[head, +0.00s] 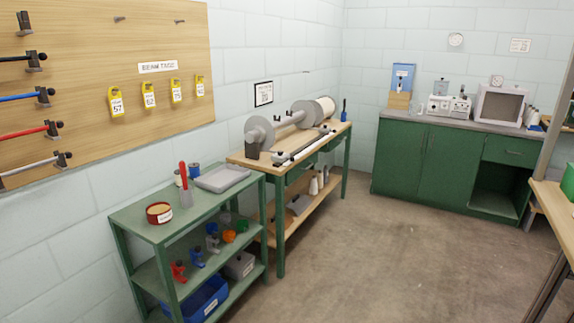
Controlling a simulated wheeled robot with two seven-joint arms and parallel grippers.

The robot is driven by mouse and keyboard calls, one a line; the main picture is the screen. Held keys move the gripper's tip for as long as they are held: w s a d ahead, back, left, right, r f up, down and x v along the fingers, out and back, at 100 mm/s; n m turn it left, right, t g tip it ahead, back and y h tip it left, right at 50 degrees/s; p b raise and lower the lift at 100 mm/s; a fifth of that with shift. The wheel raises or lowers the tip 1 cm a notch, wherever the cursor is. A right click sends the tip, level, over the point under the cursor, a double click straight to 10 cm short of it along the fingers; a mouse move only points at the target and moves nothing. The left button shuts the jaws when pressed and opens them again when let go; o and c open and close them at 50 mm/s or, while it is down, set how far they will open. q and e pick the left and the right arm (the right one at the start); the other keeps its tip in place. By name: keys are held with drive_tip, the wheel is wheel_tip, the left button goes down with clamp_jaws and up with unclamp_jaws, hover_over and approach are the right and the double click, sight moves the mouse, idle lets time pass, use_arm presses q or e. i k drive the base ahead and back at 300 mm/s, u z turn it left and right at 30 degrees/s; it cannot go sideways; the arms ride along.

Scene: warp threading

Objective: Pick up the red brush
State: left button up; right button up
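A slim red item (183,172), which looks like the handle of the red brush, stands upright on the top of a green shelf cart (225,199). Its lower end meets a grey piece (186,197); I cannot tell whether this is a holder or part of the brush. Neither of my grippers is in view.
Next to it are a round dark red tin (159,213), small spools (194,170) and a grey tray (221,178). Small coloured items and a blue bin (203,300) fill the lower shelves. A wooden bench (338,128) stands behind. The concrete floor (370,250) is clear.

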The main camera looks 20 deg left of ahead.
sight(182, 164)
drive_tip(key=z, duration=0.2)
drive_tip(key=i, duration=1.95)
drive_tip(key=u, duration=0.5)
